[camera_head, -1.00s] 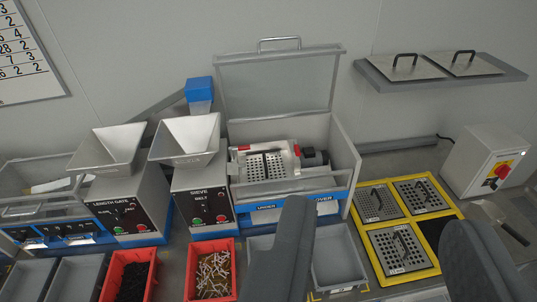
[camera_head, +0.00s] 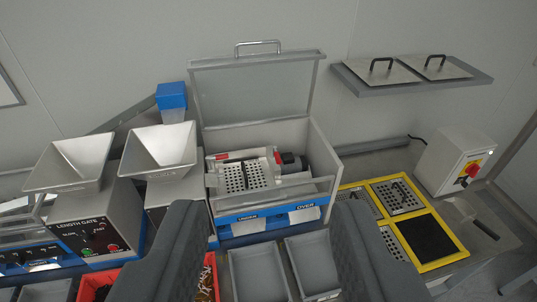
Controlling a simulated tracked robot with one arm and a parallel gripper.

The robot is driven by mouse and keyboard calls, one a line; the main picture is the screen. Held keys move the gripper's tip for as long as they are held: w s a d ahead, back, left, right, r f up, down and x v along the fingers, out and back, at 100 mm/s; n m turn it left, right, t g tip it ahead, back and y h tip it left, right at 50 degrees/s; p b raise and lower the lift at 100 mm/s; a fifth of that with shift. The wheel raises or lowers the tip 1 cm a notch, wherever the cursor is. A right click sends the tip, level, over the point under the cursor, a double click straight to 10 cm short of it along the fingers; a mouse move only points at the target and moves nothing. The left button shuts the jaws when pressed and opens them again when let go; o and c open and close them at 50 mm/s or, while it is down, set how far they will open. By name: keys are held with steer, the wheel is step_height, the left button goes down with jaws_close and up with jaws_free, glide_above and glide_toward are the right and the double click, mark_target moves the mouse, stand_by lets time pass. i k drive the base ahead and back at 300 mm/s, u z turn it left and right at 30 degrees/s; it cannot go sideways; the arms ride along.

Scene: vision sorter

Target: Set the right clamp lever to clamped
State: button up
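The sieve box (camera_head: 322,158) stands at centre with its clear lid (camera_head: 250,95) raised. Inside lies a perforated sieve plate (camera_head: 246,175) in its deck. A red clamp lever (camera_head: 222,156) lies roughly flat along the deck's back left. The right clamp lever (camera_head: 278,157) shows as a small red piece at the deck's right side, beside a dark motor (camera_head: 292,161). It is too small to tell its exact setting. My gripper (camera_head: 268,208) is open and empty, its two grey fingers wide apart in front of the box, apart from both levers.
Grey bins (camera_head: 258,274) stand below the box. A yellow rack (camera_head: 432,262) with perforated plates is at right, partly behind my right finger. A switch box (camera_head: 455,160) stands beyond it. Metal hoppers (camera_head: 160,150) are at left. The raised lid stands behind the deck.

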mark_target(276, 156)
steer(key=i, duration=0.85)
steer(key=u, duration=0.75)
steer(key=k, duration=0.8)
steer(key=z, duration=0.7)
steer(key=i, duration=1)
